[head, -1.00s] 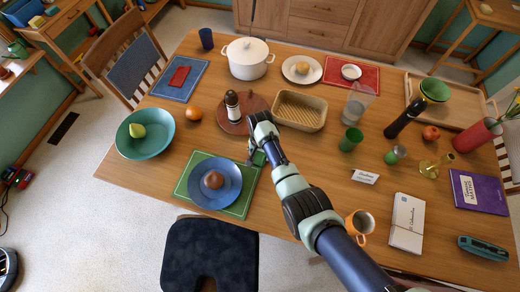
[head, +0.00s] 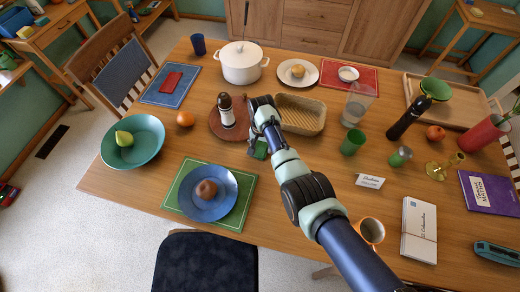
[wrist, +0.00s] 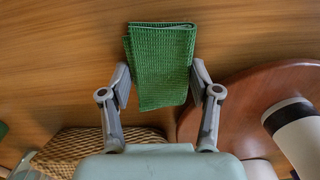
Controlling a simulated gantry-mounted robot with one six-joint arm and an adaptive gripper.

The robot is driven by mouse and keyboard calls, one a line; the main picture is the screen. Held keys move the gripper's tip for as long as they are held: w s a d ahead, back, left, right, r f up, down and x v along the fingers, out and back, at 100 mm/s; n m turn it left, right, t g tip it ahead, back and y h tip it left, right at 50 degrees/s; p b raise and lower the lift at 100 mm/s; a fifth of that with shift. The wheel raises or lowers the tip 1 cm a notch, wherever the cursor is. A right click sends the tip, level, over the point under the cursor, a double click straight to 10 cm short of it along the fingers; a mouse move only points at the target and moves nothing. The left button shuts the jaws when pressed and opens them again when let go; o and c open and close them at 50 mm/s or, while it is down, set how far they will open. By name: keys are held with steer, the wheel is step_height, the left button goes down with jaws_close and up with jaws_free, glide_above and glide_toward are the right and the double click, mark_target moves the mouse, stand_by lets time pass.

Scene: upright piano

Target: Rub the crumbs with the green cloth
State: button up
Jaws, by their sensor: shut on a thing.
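The green cloth (wrist: 160,66) is a folded, ribbed rectangle held between the two fingers of my gripper (wrist: 163,88) in the wrist view. The fingers press on its left and right sides. In the head view the cloth (head: 261,149) shows as a small green patch under my gripper (head: 256,142), between the round brown board and the green placemat. I cannot tell whether it touches the table. I can make out no crumbs in either view; the arm and cloth hide part of the table.
The round brown board (head: 220,133) carries a dark-topped bottle (head: 226,111). A woven basket (head: 301,114) stands just behind my gripper. The green placemat (head: 186,205) with a blue plate (head: 208,207) lies in front. A green cup (head: 352,142) and a name card (head: 370,181) stand to the right.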

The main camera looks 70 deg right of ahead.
steer(key=shift+w+d+f+b, duration=0.1)
steer(key=shift+d+f+b, duration=0.2)
steer(key=shift+b, duration=0.55)
steer(key=shift+d+b, duration=0.65)
steer(key=shift+b, duration=0.3)
steer(key=shift+d+f+b, duration=0.15)
steer(key=shift+d+b, duration=0.1)
steer(key=shift+b, duration=0.65)
steer(key=shift+p, duration=0.3)
steer(key=p, duration=0.2)
steer(key=r+p, duration=0.1)
steer(key=shift+a+r+p, duration=0.15)
steer(key=shift+a+p, duration=0.9)
steer(key=shift+p, duration=0.15)
steer(key=shift+a, duration=0.25)
